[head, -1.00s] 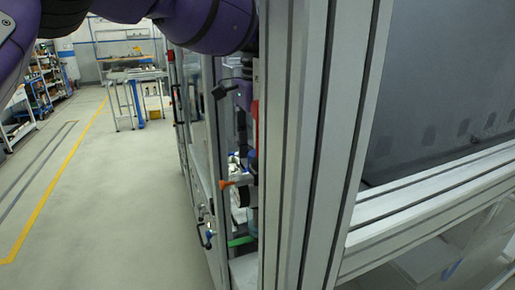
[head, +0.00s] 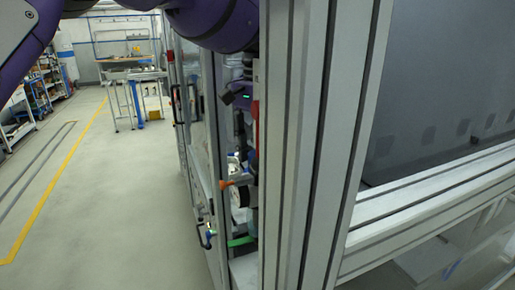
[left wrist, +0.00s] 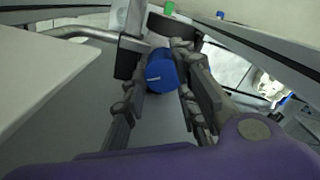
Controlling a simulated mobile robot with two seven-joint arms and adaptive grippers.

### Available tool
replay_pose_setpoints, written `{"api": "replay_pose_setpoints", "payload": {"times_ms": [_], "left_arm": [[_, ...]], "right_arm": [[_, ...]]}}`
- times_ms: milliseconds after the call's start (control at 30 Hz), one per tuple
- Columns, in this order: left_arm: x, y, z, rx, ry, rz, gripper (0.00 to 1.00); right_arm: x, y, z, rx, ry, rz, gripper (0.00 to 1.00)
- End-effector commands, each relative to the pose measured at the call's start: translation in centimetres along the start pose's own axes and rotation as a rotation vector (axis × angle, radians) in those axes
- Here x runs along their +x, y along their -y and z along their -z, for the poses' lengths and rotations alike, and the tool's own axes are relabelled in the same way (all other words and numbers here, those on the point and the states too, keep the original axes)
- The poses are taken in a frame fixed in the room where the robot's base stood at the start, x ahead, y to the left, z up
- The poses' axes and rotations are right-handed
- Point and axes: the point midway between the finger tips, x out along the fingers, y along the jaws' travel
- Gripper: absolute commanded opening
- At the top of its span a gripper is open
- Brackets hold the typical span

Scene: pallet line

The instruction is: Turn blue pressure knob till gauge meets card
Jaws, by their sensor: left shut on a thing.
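The blue knob (left wrist: 160,75) shows in the left wrist view, a round cap with a short white mark, on a dark body. My left gripper (left wrist: 158,62) is shut on it, one finger on each side. In the head view my purple left arm reaches down behind the frame post, where the dark gripper body (head: 238,97) is partly hidden and its fingertips are not clear. A round, white-faced part (head: 240,195), perhaps the gauge, is seen nearly edge-on and partly covered by the post. I cannot read a needle or make out the card. My right gripper is not in view.
A thick aluminium post (head: 300,150) stands close in front and blocks much of the machine. An orange handle (head: 228,183) and a green piece (head: 241,241) sit beside it. The floor (head: 115,200) at left is clear up to a workbench (head: 135,75).

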Motion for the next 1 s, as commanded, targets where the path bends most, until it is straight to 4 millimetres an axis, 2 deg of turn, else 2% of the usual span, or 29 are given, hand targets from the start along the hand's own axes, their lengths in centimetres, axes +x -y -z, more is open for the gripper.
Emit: {"api": "replay_pose_setpoints", "payload": {"times_ms": [33, 667, 700, 767, 800, 1000], "left_arm": [[0.59, -0.58, -0.15, -0.013, 0.016, -0.009, 0.01], [0.73, -0.67, -0.04, -0.073, 0.015, -0.016, 0.01], [0.73, -0.67, -0.04, -0.073, 0.015, -0.017, 0.28], [0.73, -0.69, -0.04, -0.073, 0.015, -0.017, 0.36], [0.72, -0.66, -0.04, -0.073, 0.015, -0.017, 0.39], [0.49, -0.44, -0.02, -0.075, 0.01, -0.012, 0.39]], "right_arm": [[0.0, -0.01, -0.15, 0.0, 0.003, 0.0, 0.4], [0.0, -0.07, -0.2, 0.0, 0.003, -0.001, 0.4], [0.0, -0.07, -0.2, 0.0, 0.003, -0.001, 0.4], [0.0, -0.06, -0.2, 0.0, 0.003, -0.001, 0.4], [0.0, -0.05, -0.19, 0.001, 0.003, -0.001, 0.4], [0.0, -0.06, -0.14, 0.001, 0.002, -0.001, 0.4]]}}
